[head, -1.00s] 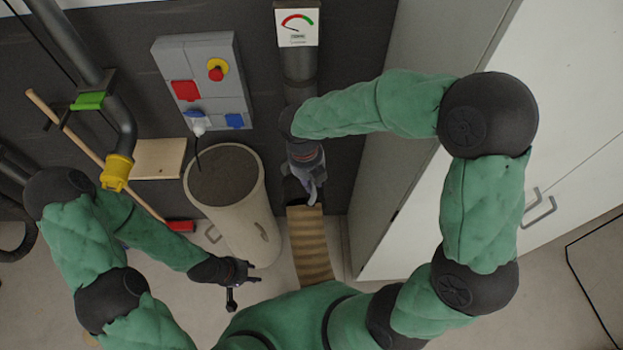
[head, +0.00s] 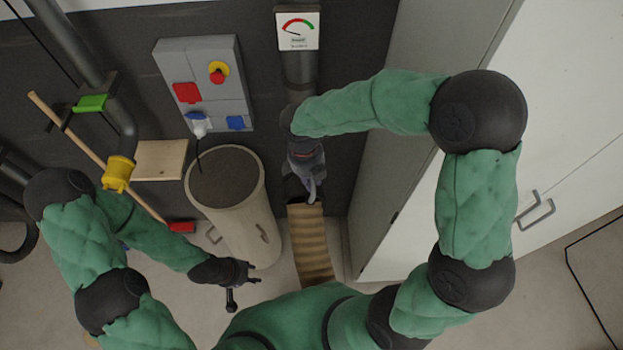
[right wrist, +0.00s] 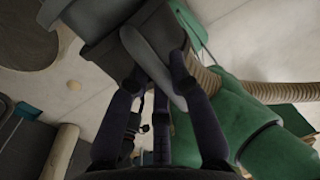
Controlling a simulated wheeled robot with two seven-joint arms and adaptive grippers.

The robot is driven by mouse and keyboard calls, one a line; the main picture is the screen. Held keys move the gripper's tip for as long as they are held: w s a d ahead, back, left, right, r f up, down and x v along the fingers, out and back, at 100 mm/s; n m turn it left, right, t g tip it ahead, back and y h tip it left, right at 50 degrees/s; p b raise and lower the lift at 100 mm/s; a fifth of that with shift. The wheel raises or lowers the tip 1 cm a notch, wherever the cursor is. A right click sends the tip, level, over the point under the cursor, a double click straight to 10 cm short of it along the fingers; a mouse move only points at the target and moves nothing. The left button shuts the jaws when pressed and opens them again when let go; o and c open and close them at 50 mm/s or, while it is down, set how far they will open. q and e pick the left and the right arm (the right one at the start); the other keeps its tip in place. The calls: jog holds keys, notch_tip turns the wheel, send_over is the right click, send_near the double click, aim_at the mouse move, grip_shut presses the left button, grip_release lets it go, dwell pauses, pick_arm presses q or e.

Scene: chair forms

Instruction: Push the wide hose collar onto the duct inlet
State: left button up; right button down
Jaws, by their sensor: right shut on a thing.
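The duct (head: 300,68) is a dark grey vertical pipe on the wall in the head view. My right gripper (head: 311,188) is below it, shut on the wide hose collar. The collar's dark rim (head: 295,190) shows partly beside the gripper, at the top of the beige ribbed hose (head: 312,245). In the right wrist view, the fingers (right wrist: 160,95) close around a grey tab on a dark stepped body (right wrist: 110,25). My forearm hides the duct's lower end, so I cannot tell whether collar and inlet touch. My left gripper (head: 240,283) looks open and empty.
A tall beige bin (head: 238,225) stands left of the hose. A grey switch panel (head: 205,85) hangs above it, and a gauge (head: 298,31) sits on the duct. A white cabinet (head: 575,140) is at the right. A wooden-handled broom (head: 75,140) leans at the left.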

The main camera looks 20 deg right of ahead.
jog(key=shift+w+d+r+p, duration=0.1)
jog(key=shift+w+p, duration=0.15)
jog(key=shift+w, duration=0.2)
jog(key=shift+w+d+r+p, duration=0.1)
jog(key=shift+w+p, duration=0.15)
jog(key=shift+w, duration=0.2)
dwell(0.7)
jog(key=shift+w+d+p, duration=0.15)
jog(key=shift+w+p, duration=0.35)
jog(key=shift+w, duration=0.25)
dwell(0.5)
jog(key=shift+p, duration=0.3)
dwell(0.6)
jog(key=c, duration=1)
grip_release()
jog(key=shift+f, duration=0.1)
jog(key=shift+c, duration=0.2)
jog(key=shift+s+f, duration=0.1)
notch_tip(320, 180, up, 12)
jog(key=a, duration=0.1)
jog(key=shift+w, duration=0.2)
